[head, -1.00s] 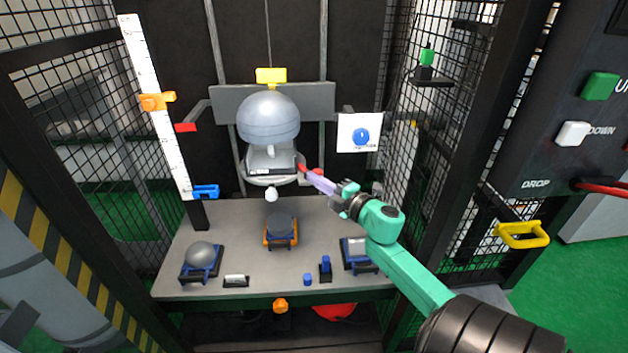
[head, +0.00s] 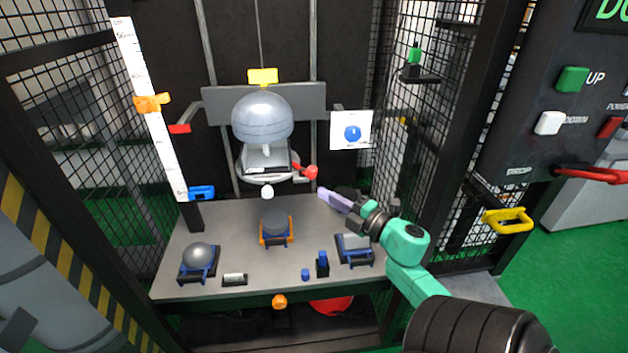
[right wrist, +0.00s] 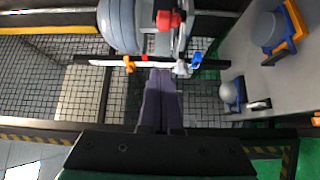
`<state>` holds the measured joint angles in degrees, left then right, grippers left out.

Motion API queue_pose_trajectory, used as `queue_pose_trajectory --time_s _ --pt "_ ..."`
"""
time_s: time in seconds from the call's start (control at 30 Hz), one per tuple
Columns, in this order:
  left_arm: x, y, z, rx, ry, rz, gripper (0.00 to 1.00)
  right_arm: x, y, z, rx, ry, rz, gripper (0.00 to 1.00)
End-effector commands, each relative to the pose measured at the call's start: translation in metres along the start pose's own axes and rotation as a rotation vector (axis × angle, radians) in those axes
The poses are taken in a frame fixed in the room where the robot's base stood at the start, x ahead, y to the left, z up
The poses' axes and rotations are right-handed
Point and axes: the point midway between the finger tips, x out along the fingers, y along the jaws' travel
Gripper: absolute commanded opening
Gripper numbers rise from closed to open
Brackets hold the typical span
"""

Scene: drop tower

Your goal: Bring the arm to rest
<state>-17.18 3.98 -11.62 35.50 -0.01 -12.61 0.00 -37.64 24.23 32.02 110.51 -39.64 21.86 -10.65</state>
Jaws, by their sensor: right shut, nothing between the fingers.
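My right arm is mine in green and black, coming in from the lower right of the head view. My right gripper (head: 322,193) has lilac fingers, shut together and empty, pointing up and left just below and right of the red ball knob (head: 311,172). A small gap shows between the fingertips and the knob. In the right wrist view the shut fingers (right wrist: 160,75) point towards the drop carriage, with the red knob (right wrist: 168,20) beyond them. My left gripper is not in view.
The grey dome headform (head: 263,120) hangs on the carriage above the grey table (head: 230,215). Anvils on blue and orange cradles (head: 276,228) stand on it. Mesh walls (head: 455,90) and a control panel with a red DROP lever (head: 590,174) lie to the right.

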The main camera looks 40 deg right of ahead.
Motion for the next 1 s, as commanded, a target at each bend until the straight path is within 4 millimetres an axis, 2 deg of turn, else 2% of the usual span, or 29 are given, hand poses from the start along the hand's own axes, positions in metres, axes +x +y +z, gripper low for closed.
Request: queue_pose_trajectory --time_s 0.57,0.67,0.77,0.87,0.9,0.97,1.0 --pt "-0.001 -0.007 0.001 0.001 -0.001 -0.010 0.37 -0.003 0.000 0.000 0.000 0.001 0.000 0.00" --pt "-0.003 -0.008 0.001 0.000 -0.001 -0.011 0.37 -0.003 -0.007 0.006 0.029 -0.019 -0.012 0.00" --pt "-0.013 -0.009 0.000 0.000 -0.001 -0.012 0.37 -0.007 -0.047 0.026 0.162 -0.104 -0.071 0.00" --pt "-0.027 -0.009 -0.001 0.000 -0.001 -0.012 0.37 -0.021 -0.126 0.046 0.382 -0.248 -0.187 0.00" --pt "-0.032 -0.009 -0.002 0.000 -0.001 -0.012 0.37 -0.031 -0.163 0.048 0.474 -0.312 -0.244 0.00" --pt "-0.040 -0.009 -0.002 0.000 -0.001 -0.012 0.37 -0.049 -0.217 0.043 0.600 -0.403 -0.333 0.00" --pt "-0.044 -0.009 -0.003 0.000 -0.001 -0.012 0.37 -0.064 -0.252 0.035 0.676 -0.461 -0.397 0.00"
